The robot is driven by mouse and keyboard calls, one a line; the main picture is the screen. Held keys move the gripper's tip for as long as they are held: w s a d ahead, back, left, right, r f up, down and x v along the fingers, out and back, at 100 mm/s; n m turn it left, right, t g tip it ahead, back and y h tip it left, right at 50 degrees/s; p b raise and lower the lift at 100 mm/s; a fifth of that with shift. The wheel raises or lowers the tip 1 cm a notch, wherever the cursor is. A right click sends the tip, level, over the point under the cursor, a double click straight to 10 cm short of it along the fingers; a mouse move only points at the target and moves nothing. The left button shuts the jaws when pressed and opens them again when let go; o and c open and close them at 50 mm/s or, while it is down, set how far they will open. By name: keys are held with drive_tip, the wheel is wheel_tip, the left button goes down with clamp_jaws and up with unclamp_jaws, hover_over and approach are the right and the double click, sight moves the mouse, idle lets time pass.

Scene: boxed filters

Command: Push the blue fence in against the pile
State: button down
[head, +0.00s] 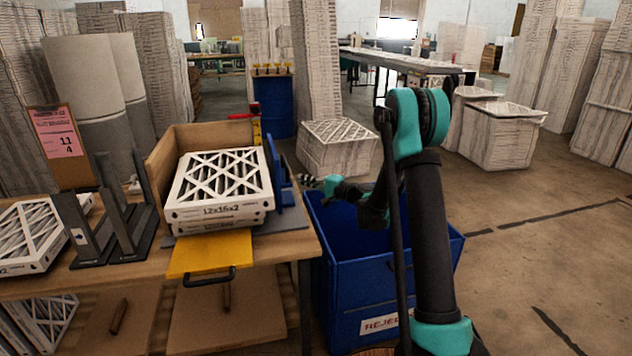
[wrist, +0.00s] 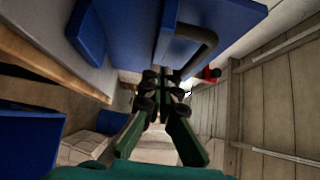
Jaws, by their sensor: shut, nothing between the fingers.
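The pile of white-framed filters (head: 219,187) sits on the table, its front marked 12x16x2. The blue fence (head: 285,188) stands upright along the pile's right side, partly hidden by it; I cannot tell how wide the gap between them is. In the wrist view the fence (wrist: 225,18) fills the top, with a dark bar handle (wrist: 196,45) on its face. My gripper (head: 306,181) is shut and empty, to the right of the fence, beyond the table's right edge. It also shows in the wrist view (wrist: 166,80), near the handle; contact is unclear.
A wooden board (head: 168,160) stands behind and left of the pile. A yellow plate with a handle (head: 207,256) lies at the pile's front. A blue reject bin (head: 385,284) stands below my gripper. Dark uprights (head: 125,222) and another filter (head: 30,236) are to the left.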

drive_tip(key=shift+s+a, duration=0.2)
drive_tip(key=shift+a, duration=0.6)
drive_tip(key=shift+a, duration=0.1)
drive_tip(key=a, duration=0.2)
drive_tip(key=s+a, duration=0.1)
drive_tip(key=a, duration=0.2)
drive_tip(key=s+a, duration=0.1)
drive_tip(key=a, duration=0.1)
drive_tip(key=shift+s+a, duration=0.2)
drive_tip(key=shift+a, duration=0.25)
